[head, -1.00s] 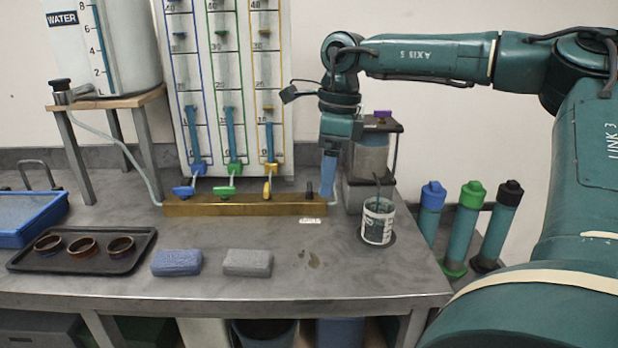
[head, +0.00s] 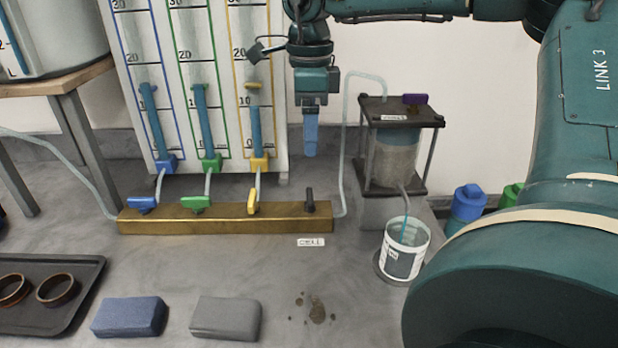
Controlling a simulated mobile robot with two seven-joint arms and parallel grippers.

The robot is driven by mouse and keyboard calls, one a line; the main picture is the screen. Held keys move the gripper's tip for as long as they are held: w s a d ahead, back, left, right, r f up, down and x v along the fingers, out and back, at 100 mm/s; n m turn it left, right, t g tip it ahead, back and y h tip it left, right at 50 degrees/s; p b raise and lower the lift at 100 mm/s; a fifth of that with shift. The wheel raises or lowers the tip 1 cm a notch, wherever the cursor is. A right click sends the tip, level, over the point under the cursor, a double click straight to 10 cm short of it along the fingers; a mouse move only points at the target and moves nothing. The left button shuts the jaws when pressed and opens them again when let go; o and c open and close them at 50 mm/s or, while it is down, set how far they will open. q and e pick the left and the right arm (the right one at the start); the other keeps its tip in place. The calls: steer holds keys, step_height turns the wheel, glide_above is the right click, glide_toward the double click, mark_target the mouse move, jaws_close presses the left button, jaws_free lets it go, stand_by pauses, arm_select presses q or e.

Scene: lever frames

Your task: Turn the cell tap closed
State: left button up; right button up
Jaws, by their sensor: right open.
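The cell tap (head: 310,200) is the black lever at the right end of the brass manifold (head: 225,218). A "CELL" label (head: 311,242) lies on the bench in front of it. The black lever stands upright, pointing away from the bench edge. My right gripper (head: 311,150) points down, above and behind the black lever in the picture, apart from it. It is open, with nothing seen between its blue fingers. My left gripper is not in view.
Blue (head: 141,204), green (head: 195,203) and yellow (head: 252,201) taps sit along the manifold. The soil cell (head: 395,155) with a purple tap on top stands right.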

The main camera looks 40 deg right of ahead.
mark_target(310, 195)
step_height(310, 195, down, 13)
stand_by(0.5)
